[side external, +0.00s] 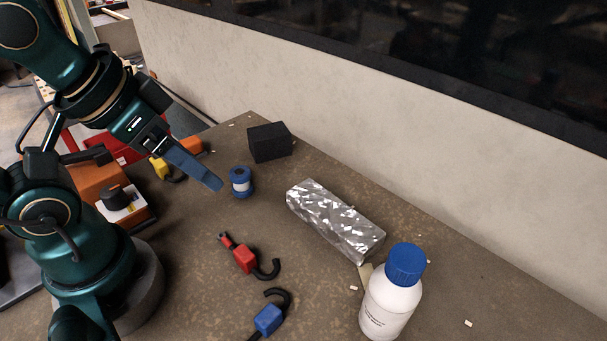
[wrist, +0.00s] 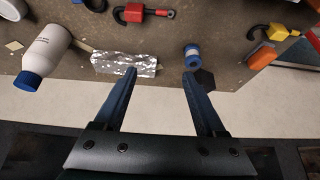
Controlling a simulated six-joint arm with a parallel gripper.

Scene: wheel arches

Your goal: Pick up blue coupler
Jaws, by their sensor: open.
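The blue coupler (side external: 241,182) is a short blue cylinder with a white band, standing on the brown work surface left of the speckled block. In the wrist view it shows as a small blue and white cylinder (wrist: 192,54) just beyond the tip of the right finger. My gripper (side external: 217,184) is beside it in the side view, fingers pointing down to the right, the tip just left of the coupler. In the wrist view my gripper (wrist: 160,72) has its two blue fingers well apart, with nothing held between them. The exact gap to the coupler cannot be told.
A black block (side external: 269,142) stands close behind the coupler. A shiny speckled block (side external: 335,220) and a white bottle with blue cap (side external: 391,298) are to the right. Red (side external: 246,258) and blue (side external: 269,319) hooked pieces lie in front. A yellow hooked piece (wrist: 281,31) lies near an orange block (wrist: 261,56).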

